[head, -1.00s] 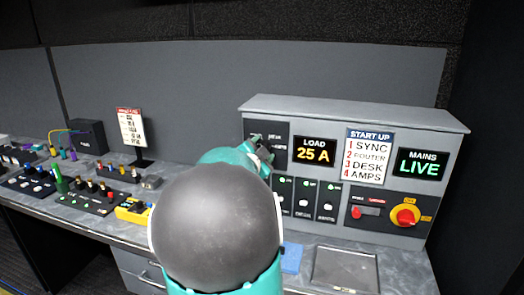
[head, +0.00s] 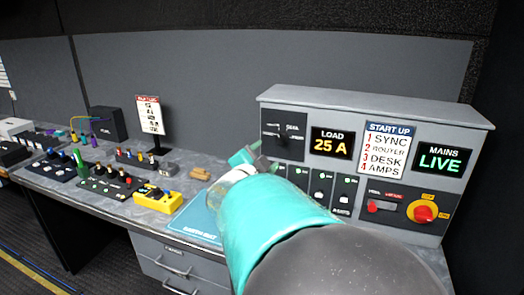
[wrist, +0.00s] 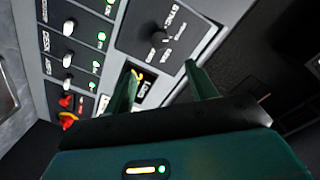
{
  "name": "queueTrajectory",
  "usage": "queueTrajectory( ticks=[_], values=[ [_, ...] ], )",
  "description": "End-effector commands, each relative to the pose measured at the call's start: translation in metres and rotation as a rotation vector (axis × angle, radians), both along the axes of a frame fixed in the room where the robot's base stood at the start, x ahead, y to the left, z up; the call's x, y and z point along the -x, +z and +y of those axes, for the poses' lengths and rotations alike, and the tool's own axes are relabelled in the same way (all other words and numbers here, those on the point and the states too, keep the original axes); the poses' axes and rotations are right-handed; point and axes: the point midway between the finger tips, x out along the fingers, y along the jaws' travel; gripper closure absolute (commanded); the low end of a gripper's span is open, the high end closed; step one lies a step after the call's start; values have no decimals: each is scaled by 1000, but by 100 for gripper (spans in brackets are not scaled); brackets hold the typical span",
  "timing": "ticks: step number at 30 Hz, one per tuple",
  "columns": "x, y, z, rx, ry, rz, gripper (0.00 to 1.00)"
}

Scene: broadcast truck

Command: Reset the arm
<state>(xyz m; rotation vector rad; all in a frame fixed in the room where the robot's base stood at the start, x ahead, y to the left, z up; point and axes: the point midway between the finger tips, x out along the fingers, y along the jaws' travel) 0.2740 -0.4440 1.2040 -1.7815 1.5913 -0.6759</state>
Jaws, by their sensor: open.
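My arm, teal and grey, rises from the bottom right of the head view and covers part of the desk and the panel's lower left. My gripper (head: 248,157) is at the panel's left side, in front of it. In the wrist view my gripper (wrist: 160,85) shows two green fingers spread apart with nothing between them. The grey power panel (head: 375,103) reads LOAD 25 A and MAINS LIVE in the head view. Its rotary selector (wrist: 158,39) and several lit breaker switches (wrist: 68,57) show tilted in the wrist view, apart from the fingers.
A yellow box (head: 157,198) with buttons, black control boxes (head: 107,187) and a small sign (head: 149,115) on a stand are on the desk at left. A blue mat (head: 196,224) lies near the front edge. Drawers (head: 166,262) are below. The floor at left is open.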

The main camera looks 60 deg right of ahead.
Motion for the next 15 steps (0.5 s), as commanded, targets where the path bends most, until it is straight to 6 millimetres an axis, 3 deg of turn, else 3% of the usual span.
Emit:
queueTrajectory(
  ticks=[4, 15],
  values=[
    [1, 1, 9, 1, 1, 1, 44],
    [1, 0, 9, 0, 0, 1, 44]
  ],
)
